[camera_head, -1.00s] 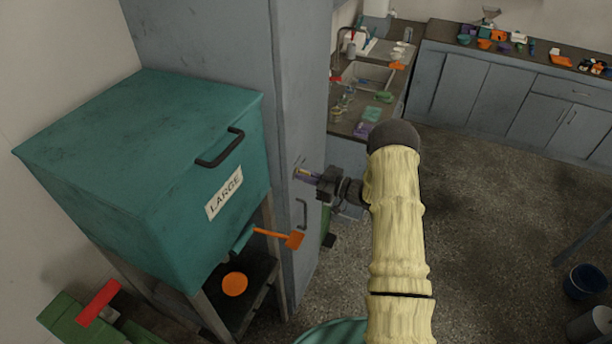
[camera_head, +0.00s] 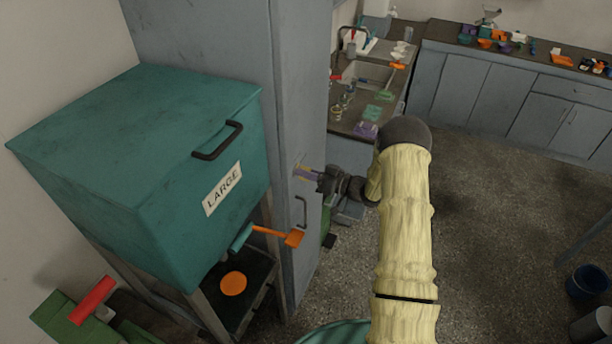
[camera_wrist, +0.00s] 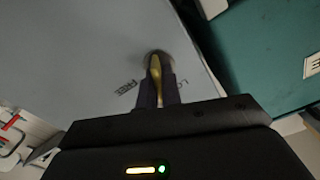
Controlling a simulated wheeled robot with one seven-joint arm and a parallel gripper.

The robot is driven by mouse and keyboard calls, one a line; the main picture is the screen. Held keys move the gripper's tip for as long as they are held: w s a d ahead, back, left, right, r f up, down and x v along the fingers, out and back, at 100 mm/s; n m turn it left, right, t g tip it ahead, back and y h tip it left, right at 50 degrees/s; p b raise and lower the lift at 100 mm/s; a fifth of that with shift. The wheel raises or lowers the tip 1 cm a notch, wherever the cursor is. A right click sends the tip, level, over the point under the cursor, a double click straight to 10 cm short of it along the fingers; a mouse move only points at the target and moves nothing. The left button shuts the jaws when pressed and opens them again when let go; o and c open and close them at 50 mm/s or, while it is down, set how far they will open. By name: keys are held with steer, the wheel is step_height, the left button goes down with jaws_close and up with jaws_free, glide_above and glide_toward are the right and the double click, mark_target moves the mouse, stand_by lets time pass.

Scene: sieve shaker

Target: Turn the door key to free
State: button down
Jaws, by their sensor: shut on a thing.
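The brass door key (camera_wrist: 155,69) stands in a round lock on the grey cabinet door (camera_wrist: 95,60), seen in the wrist view. My gripper (camera_wrist: 157,92) is shut on the key, with one dark finger on each side. The word FREE (camera_wrist: 127,88) is printed on the door to the left of the key. Another label, partly hidden by the right finger, begins with LO. In the head view my gripper (camera_head: 319,178) reaches the side of the tall grey cabinet (camera_head: 296,120) from the right. The key is too small there to make out its angle.
A teal bin marked LARGE (camera_head: 165,165) stands on a frame left of the cabinet, with an orange-handled lever (camera_head: 292,238) below it. A cabinet handle (camera_head: 302,212) sits under my gripper. The sink counter (camera_head: 345,125) is behind. Open floor lies to the right.

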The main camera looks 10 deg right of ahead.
steer(key=m, duration=0.6)
steer(key=shift+w+b, duration=0.1)
steer(key=shift+b, duration=0.3)
steer(key=m, duration=0.4)
steer(key=shift+d+f, duration=0.1)
steer(key=shift+f+m+p, duration=0.1)
steer(key=shift+m+p, duration=0.2)
steer(key=shift+m, duration=1.4)
steer(key=c, duration=1.6)
jaws_free()
